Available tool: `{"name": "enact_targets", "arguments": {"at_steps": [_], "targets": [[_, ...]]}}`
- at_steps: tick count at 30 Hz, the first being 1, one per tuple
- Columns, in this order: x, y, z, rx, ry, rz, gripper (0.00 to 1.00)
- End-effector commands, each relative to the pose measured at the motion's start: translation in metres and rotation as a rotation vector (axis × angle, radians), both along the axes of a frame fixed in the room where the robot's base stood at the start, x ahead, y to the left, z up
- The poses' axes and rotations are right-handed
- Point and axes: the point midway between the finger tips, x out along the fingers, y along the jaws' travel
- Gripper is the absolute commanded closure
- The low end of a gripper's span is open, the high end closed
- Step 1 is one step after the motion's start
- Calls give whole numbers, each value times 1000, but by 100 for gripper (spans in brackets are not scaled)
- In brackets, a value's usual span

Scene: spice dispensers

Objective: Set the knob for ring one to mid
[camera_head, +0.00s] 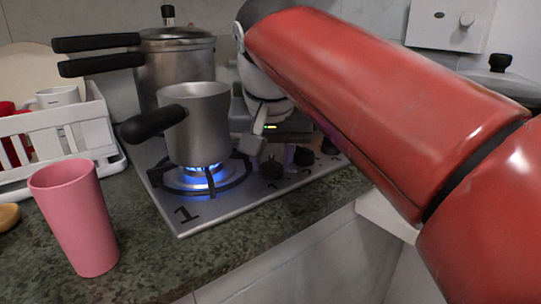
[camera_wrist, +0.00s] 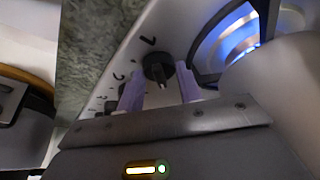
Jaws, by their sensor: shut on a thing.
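A steel hob (camera_head: 215,212) carries a row of black knobs on the right. The nearest knob, ring one's by its place beside the lit ring, is at the gripper in the head view (camera_head: 270,168). It shows clearly in the wrist view (camera_wrist: 157,67). My gripper (camera_wrist: 158,82) has its two pale purple fingers on either side of this knob, shut on it. The gripper also shows in the head view (camera_head: 274,156), partly hidden by my red arm. Blue flame (camera_head: 200,170) burns on ring one under a small saucepan (camera_head: 197,120). I cannot read the knob's exact setting.
Further knobs (camera_head: 328,147) stand close beside the gripper. A larger lidded pot (camera_head: 180,60) is behind the saucepan, whose black handle (camera_head: 150,124) points left. A pink cup (camera_head: 76,215) and a white dish rack (camera_head: 65,128) stand left on the green counter (camera_head: 150,265).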

Motion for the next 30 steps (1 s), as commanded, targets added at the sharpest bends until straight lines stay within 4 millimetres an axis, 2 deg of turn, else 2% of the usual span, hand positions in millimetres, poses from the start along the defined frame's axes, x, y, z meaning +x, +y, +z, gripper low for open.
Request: {"name": "enact_targets", "arguments": {"at_steps": [6, 7, 11, 12, 22, 30], "targets": [[0, 0, 0, 0, -2, 1, 87], [0, 0, 1, 0, -2, 1, 62], [0, 0, 0, 0, -1, 1, 45], [0, 0, 0, 0, -1, 1, 43], [-2, 0, 6, 1, -3, 2, 43], [-18, 2, 47, 1, -4, 3, 43]]}}
